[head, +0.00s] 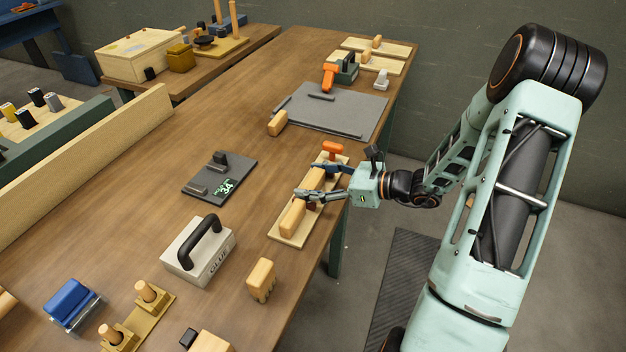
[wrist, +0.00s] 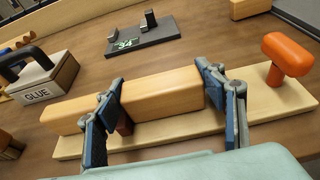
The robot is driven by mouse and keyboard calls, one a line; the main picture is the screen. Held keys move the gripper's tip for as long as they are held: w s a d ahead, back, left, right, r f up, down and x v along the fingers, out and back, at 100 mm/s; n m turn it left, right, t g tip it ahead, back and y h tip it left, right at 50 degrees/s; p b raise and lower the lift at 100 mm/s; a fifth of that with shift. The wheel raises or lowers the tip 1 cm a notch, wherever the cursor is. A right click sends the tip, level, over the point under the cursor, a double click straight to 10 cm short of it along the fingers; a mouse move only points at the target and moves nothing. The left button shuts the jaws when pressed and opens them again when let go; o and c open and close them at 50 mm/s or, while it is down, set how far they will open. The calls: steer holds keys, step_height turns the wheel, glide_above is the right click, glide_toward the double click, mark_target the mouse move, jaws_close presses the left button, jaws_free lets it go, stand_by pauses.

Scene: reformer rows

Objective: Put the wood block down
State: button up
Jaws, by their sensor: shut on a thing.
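The long wood block (head: 293,215) is at my gripper (head: 325,183), over a pale board (head: 290,239) near the table's right edge. In the wrist view, the wood block (wrist: 160,92) lies lengthwise across the picture. One finger of my gripper (wrist: 168,100) crosses its near side and the other is at its right end. My gripper is shut on the block, with the fingers wide apart. The block is roughly level with the board; whether it touches cannot be told. A small dark red piece (wrist: 124,124) shows below the block, beside the left finger.
An orange knob (head: 332,149) stands at the board's far end. A small wood block (head: 262,279) and a glue box (head: 198,250) stand nearer. A dark stand (head: 219,178) is left, and a grey mat (head: 340,112) lies beyond. Bare tabletop separates the stand from the board.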

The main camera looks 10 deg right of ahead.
steer(key=o, duration=1.3)
steer(key=shift+s+d+r, duration=0.1)
steer(key=shift+r, duration=0.1)
steer(key=v, duration=1.1)
steer(key=shift+s+d+r+p, duration=0.1)
steer(key=shift+s+d+p, duration=0.1)
steer(key=shift+d+p, duration=0.15)
steer(key=shift+a, duration=0.1)
